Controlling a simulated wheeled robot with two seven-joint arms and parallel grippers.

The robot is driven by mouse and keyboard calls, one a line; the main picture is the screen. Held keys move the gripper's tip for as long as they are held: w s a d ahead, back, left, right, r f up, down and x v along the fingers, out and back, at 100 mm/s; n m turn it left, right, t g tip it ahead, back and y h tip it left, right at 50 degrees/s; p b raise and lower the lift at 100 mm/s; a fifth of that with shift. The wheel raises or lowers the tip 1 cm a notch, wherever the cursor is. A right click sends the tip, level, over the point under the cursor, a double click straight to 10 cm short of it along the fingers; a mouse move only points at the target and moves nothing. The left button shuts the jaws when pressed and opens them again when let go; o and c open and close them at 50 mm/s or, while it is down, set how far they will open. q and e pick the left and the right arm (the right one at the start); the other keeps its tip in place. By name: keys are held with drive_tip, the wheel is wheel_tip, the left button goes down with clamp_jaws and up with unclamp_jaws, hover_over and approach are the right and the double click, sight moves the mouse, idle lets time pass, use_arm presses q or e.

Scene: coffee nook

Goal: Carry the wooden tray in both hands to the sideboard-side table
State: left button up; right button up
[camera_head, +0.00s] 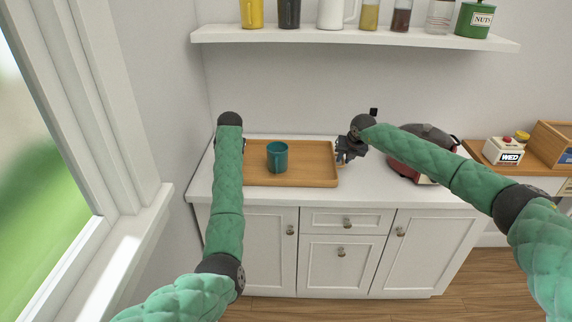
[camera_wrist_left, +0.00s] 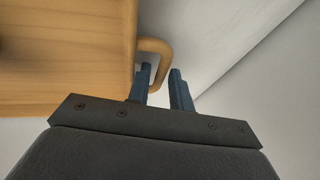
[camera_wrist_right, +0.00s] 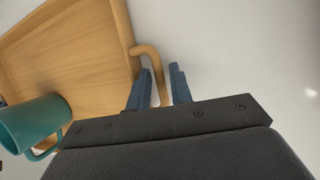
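The wooden tray (camera_head: 310,177) lies flat on the white counter, with a teal mug (camera_head: 277,157) upright on it. In the right wrist view the tray (camera_wrist_right: 85,50) has a curved wooden handle (camera_wrist_right: 158,65); the fingers of my right gripper (camera_wrist_right: 160,88) stand apart on either side of it. In the head view my right gripper (camera_head: 345,152) is at the tray's right end. In the left wrist view another handle (camera_wrist_left: 158,48) runs down between the parted fingers of my left gripper (camera_wrist_left: 160,88). My left arm hides most of that gripper and the tray's left end in the head view.
A red pot with a dark lid (camera_head: 428,135) stands on the counter right of the tray. A shelf (camera_head: 350,35) with jars hangs above; a window is at left.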

use_arm(q)
clamp_jaws()
use_arm(e)
clamp_jaws()
use_arm(q)
drive_tip(key=shift+w+r, duration=0.1)
drive_tip(key=shift+r, duration=0.15)
use_arm(e)
drive_tip(key=shift+w+r, duration=0.1)
drive_tip(key=shift+r, duration=0.15)
